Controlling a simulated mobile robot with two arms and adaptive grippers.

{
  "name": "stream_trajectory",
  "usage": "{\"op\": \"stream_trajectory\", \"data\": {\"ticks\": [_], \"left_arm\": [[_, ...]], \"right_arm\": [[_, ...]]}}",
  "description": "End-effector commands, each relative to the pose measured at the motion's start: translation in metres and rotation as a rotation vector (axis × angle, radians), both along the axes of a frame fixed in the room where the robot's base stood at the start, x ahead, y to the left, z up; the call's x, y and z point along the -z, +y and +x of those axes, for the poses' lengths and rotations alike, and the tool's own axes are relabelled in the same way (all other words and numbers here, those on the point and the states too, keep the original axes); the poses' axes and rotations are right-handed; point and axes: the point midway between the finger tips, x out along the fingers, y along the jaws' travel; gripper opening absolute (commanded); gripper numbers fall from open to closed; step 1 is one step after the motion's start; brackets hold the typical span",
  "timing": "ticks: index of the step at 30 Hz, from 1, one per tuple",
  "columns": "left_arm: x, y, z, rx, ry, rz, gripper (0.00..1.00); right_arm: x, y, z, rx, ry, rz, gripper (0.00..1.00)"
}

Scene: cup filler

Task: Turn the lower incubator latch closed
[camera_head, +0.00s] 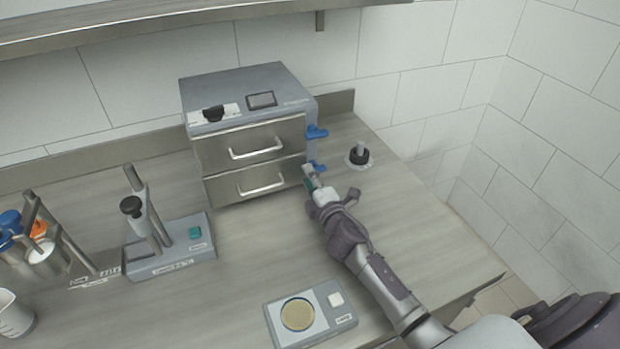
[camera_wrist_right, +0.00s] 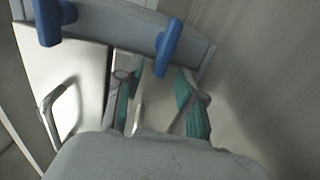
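The incubator (camera_head: 245,90) is a grey box with two drawers at the back of the counter. Its blue upper latch (camera_head: 316,132) and blue lower latch (camera_head: 320,167) are on its right side. The right wrist view shows the upper latch (camera_wrist_right: 48,20) at the top left and the lower latch (camera_wrist_right: 168,47) right of it, slightly tilted. My right gripper (camera_head: 311,178) is at the lower latch, its teal-padded fingers (camera_wrist_right: 158,74) apart and pointing at it. I cannot tell whether a finger touches the latch. My left gripper is out of view.
A black-knobbed fixture (camera_head: 358,156) stands right of the incubator, close to my right gripper. A stand with a post (camera_head: 170,250) and a device with a yellow dish (camera_head: 310,315) stand in front. Beakers and a rack (camera_head: 40,255) are at left. A shelf hangs above.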

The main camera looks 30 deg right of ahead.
Motion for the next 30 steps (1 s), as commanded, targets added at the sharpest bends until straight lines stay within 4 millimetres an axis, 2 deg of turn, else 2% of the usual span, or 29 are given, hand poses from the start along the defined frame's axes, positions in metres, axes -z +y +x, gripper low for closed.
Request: {"op": "stream_trajectory", "data": {"ticks": [5, 8, 15, 21, 25, 30], "left_arm": [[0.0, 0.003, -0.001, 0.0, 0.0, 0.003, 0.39], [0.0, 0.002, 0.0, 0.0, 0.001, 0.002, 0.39], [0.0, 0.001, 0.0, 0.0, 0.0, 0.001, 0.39], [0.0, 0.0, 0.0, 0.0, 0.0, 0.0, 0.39], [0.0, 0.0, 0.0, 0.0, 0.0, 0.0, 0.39], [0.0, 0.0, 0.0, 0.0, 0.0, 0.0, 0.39]], "right_arm": [[0.0, 0.0, -0.005, 0.0, -0.001, 0.0, 0.39], [0.001, 0.001, -0.018, 0.0, 0.001, 0.0, 0.39], [0.001, 0.004, -0.07, 0.0, 0.003, 0.002, 0.39], [0.001, 0.006, -0.104, 0.0, 0.002, 0.001, 0.39], [0.0, 0.007, -0.116, 0.0, 0.0, 0.001, 0.39], [0.0, 0.007, -0.12, 0.0, 0.001, 0.0, 0.39]]}}
